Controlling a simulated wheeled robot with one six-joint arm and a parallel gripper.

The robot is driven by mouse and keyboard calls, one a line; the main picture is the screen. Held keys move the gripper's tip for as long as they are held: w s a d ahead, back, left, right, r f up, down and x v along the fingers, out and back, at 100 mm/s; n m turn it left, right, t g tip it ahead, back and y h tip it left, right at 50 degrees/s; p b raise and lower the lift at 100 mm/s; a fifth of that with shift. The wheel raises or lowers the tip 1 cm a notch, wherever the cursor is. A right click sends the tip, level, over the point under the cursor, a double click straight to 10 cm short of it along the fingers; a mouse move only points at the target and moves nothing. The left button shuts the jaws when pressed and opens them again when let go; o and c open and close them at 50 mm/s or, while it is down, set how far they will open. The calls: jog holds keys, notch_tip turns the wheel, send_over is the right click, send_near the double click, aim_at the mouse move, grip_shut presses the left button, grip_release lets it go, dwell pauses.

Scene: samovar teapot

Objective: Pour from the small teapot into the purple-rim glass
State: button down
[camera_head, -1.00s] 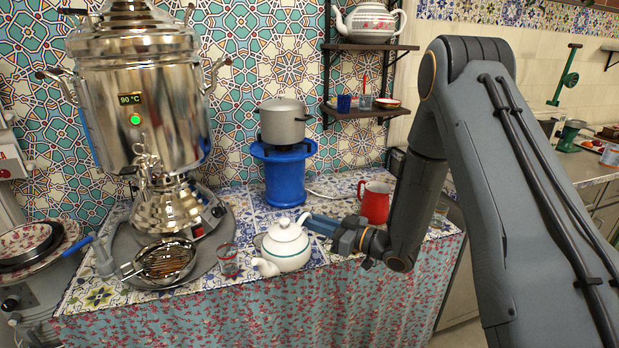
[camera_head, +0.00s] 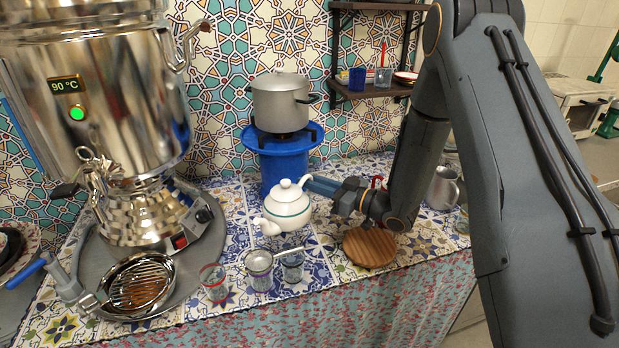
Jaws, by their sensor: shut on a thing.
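The small teapot (camera_head: 287,208) is white with a green band and a lidded top. My gripper (camera_head: 314,187) is shut on its handle at the right side. The teapot looks held above the tiled table, roughly upright, with its spout toward the lower left. The purple-rim glass (camera_head: 259,279) stands on the table below and left of the teapot, near the front edge. A small strainer (camera_head: 260,260) appears to lie over its mouth, its handle reaching right. The spout tip is above the glass and apart from it.
A red-rim glass (camera_head: 214,286) stands left and a dark-blue-rim glass (camera_head: 292,270) right of the purple-rim glass. The samovar (camera_head: 95,110) and its grey tray (camera_head: 190,275) fill the left. A blue burner (camera_head: 283,165) with a pot is behind. A wooden board (camera_head: 369,248) lies right.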

jog(key=shift+f+n+b, duration=0.2)
jog(key=shift+n+b, duration=0.5)
jog(key=shift+n, duration=0.4)
jog(key=shift+r, duration=0.25)
jog(key=shift+s+r+n+p, duration=0.1)
jog(key=shift+r+n+p, duration=0.65)
jog(key=shift+r, duration=0.6)
jog(key=shift+s+a+r+n+p, duration=0.15)
jog(key=shift+r+n+p, duration=0.15)
jog(key=shift+r, duration=0.35)
jog(key=shift+s+a+r+n+p, duration=0.1)
jog(key=shift+s+r+n+p, duration=0.1)
jog(key=shift+r+n, duration=0.3)
jog(key=shift+s+a+r+n+p, duration=0.15)
jog(key=shift+r+n+p, duration=0.1)
jog(key=shift+r, duration=0.5)
dwell(3.4)
